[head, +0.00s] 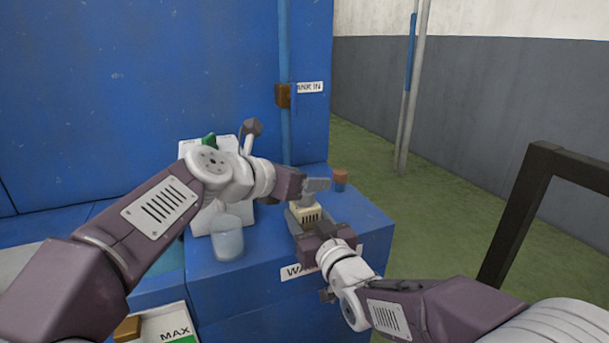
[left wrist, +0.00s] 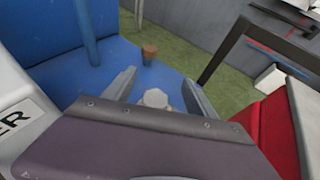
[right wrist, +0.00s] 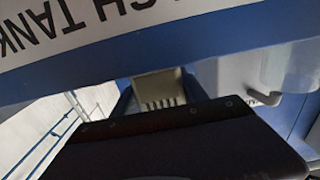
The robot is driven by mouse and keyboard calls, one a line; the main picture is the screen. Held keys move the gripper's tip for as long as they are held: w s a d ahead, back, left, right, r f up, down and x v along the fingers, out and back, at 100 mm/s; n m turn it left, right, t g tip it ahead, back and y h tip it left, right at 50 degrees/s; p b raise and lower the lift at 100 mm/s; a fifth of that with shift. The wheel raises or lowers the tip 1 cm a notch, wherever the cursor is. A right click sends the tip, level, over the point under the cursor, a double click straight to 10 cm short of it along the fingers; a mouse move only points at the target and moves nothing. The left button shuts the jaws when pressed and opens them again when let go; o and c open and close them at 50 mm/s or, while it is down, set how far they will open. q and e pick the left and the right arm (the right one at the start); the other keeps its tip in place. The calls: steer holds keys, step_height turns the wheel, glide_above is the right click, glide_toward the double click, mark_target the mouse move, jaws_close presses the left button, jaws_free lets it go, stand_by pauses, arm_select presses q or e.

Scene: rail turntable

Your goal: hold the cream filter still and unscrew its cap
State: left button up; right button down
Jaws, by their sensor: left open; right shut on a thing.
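The cream filter (head: 308,215) stands on the blue ledge, with dark slots on its front. My right gripper (head: 309,220) is shut on its body from the front; the slotted body shows between the fingers in the right wrist view (right wrist: 158,90). The grey-white cap (left wrist: 155,98) shows between the fingers of my left gripper (left wrist: 158,92) in the left wrist view. The left gripper is open, with gaps on both sides of the cap. In the head view the left gripper's fingers hide most of the cap.
A brown cork-like piece (head: 340,177) stands behind the filter on the blue ledge (head: 262,285). A translucent container (head: 227,238) is to the left, by a white board. A blue pipe (head: 286,130) rises behind. A dark frame (head: 530,200) stands at the right.

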arm_select(q)
steer(key=shift+f, duration=1.7)
steer(key=c, duration=1.2)
steer(key=o, duration=1.1)
steer(key=shift+o, duration=0.5)
steer(key=shift+r, duration=2)
